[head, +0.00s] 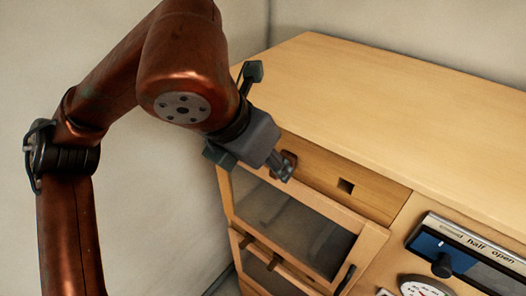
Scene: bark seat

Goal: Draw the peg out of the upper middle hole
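The wooden cabinet (395,203) has an upper front panel with a dark square hole (346,187), which looks empty. A dark reddish-brown piece (290,160) shows at the panel to the left of that hole, right beside my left gripper's fingertips. I cannot tell whether it is a peg. My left gripper (282,172) reaches in from the upper left, its fingers close to the panel front. The fingers look close together, but the wrist hides part of them and I cannot see whether anything is between them. My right gripper is out of view.
Below the panel is a glazed door (292,222) with a dark handle (345,279). At the right are a "half open" sign (492,250), a blue plate with a black knob (442,264) and a white dial (424,289). The cabinet top (400,105) is clear. Walls stand behind and left.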

